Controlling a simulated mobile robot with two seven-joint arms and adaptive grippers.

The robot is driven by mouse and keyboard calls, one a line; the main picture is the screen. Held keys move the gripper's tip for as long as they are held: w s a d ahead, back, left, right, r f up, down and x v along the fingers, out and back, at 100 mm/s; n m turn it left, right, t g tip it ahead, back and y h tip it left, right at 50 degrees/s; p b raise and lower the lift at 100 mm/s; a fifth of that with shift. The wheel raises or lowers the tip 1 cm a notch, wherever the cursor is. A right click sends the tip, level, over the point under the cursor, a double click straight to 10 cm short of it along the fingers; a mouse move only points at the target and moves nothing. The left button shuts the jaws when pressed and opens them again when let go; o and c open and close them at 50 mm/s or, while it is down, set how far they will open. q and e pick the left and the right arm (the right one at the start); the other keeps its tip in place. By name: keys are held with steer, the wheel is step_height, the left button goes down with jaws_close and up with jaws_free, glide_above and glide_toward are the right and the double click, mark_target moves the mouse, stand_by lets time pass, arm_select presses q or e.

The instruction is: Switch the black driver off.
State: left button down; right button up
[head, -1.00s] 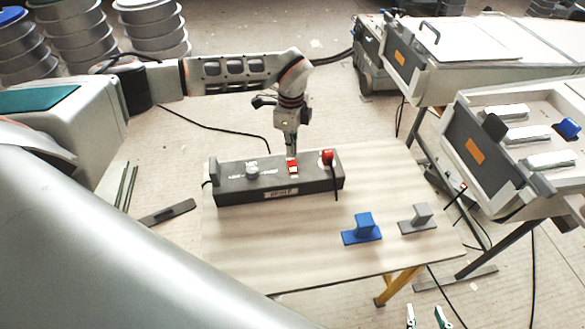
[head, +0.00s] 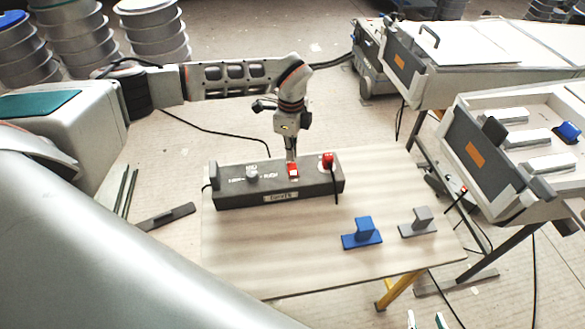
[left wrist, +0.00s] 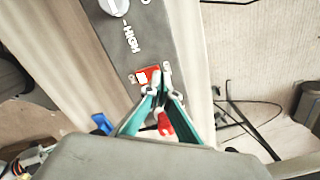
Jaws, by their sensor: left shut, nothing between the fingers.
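The black driver (head: 235,190) is a long dark box lying on the table. It has a white knob (head: 252,172), a small red rocker switch (head: 293,171) and a red plug (head: 328,160) on its top. My left gripper (head: 291,157) is shut and empty, pointing down at the red switch. In the left wrist view, its teal fingers (left wrist: 160,82) come together right beside the red switch (left wrist: 148,75); I cannot tell whether they touch it. The fingers partly cover the plug. My right gripper (head: 425,320) shows only two fingertips, apart, at the bottom edge.
A blue stand (head: 362,235) and a grey stand (head: 418,224) sit on the wooden table (head: 290,250), right of the driver. A mould cart (head: 470,145) stands to the right. The table's front is clear. Cables lie on the floor.

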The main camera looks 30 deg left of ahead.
mark_target(292, 164)
arm_select(q)
steer(key=shift+f+b, duration=0.55)
steer(key=shift+f, duration=0.65)
stand_by(1.0)
steer(key=shift+r, duration=0.1)
steer(key=shift+r+p, duration=2.15)
steer(key=shift+r, duration=0.35)
steer(key=shift+r+p, duration=0.65)
steer(key=shift+r, duration=0.35)
steer(key=shift+f, duration=0.1)
